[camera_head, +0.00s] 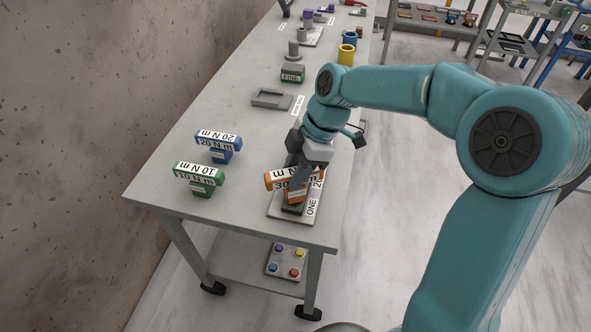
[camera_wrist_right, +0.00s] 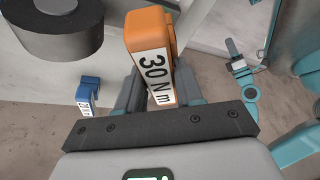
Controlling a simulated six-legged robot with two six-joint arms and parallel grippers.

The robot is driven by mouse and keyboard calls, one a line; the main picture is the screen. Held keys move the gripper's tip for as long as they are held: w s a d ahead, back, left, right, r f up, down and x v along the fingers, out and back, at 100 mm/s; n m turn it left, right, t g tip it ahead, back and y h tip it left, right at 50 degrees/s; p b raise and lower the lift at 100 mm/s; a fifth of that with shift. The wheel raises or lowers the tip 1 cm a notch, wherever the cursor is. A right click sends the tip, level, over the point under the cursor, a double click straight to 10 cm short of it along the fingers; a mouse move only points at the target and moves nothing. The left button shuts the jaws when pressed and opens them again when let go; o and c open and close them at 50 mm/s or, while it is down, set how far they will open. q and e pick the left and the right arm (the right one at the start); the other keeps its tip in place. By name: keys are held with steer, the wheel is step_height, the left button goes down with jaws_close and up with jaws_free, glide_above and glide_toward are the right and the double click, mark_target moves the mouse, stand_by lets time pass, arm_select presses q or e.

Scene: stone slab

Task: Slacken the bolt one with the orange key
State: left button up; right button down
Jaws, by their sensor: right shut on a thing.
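The orange key (camera_head: 282,180), marked 30 N m, stands over the plate marked ONE (camera_head: 313,205) at the table's near right corner. My right gripper (camera_head: 303,176) is shut on it from above. In the right wrist view the orange key (camera_wrist_right: 150,62) sits between the fingers of the gripper (camera_wrist_right: 158,92). A dark block (camera_head: 293,208) shows at the key's lower end on the plate. The bolt itself is hidden by the key and gripper, so I cannot tell whether the key is seated on it. My left gripper is not in the head view.
A blue key (camera_head: 218,142) marked 20 N m and a green key (camera_head: 195,178) marked 10 N m stand to the left. A concrete wall (camera_head: 80,110) borders the table's left side.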

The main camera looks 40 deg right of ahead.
steer(key=shift+f, duration=0.15)
steer(key=shift+f+b, duration=0.35)
steer(key=shift+b, duration=0.1)
steer(key=shift+f+b, duration=0.3)
stand_by(0.4)
steer(key=n+g+p, duration=0.1)
steer(key=n, duration=0.3)
steer(key=shift+w+r+g, duration=0.1)
steer(key=shift+g, duration=0.3)
steer(key=n+g+p, duration=0.1)
steer(key=n, duration=0.2)
steer(key=n+p, duration=0.1)
steer(key=n, duration=0.1)
steer(key=n+g+p, duration=0.1)
steer(key=n, duration=0.1)
steer(key=shift+r+g+h, duration=0.1)
steer(key=shift+g+h, duration=0.2)
steer(key=shift+h, duration=0.1)
steer(key=shift+n, duration=0.7)
steer(key=shift+r+p, duration=1.55)
